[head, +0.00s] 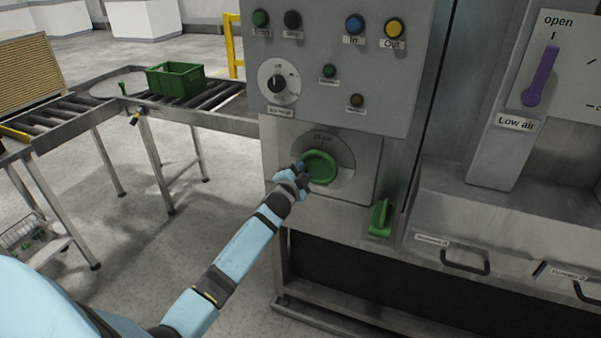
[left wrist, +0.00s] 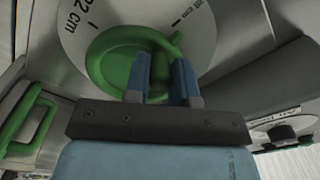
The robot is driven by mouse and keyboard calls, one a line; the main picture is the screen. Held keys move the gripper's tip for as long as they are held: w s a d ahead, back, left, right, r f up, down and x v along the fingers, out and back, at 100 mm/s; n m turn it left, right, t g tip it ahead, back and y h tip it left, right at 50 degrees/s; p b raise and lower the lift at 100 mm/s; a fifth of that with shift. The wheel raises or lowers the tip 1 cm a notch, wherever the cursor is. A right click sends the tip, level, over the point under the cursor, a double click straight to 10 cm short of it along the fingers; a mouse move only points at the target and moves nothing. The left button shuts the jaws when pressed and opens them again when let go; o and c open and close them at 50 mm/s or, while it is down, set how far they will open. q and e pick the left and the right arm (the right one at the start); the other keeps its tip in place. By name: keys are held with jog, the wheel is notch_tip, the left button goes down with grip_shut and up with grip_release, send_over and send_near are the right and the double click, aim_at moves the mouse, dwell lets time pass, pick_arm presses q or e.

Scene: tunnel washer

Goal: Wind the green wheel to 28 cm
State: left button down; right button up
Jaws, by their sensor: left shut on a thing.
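The green wheel (head: 320,167) sits on a round pale dial (head: 345,155) in the machine's grey front panel. A label at the top of the dial in the head view is too small to read surely. In the left wrist view the green wheel (left wrist: 120,60) shows close up, with the dial marks "22 cm" and another cm mark, partly cut off, around it. My left gripper (head: 298,174) is at the wheel's left edge; in the left wrist view its blue fingers (left wrist: 165,75) are closed on part of the wheel. My right gripper is not in view.
A panel of buttons and a black selector knob (head: 277,84) is above the wheel. A green handle (head: 380,217) is at lower right. A purple lever (head: 540,77) marked "Low air" is farther right. A green crate (head: 175,79) stands on the roller conveyor at left.

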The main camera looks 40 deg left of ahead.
pick_arm(q)
jog(key=shift+a+r, duration=0.15)
jog(key=shift+r, duration=0.15)
jog(key=c, duration=1.2)
grip_release()
jog(key=shift+o, duration=1.2)
jog(key=shift+f, duration=0.15)
jog(key=shift+s+f, duration=0.1)
jog(key=shift+s, duration=0.15)
jog(key=b+v, duration=0.2)
jog(key=v, duration=1.1)
jog(key=shift+d, duration=0.2)
jog(key=shift+s, duration=0.1)
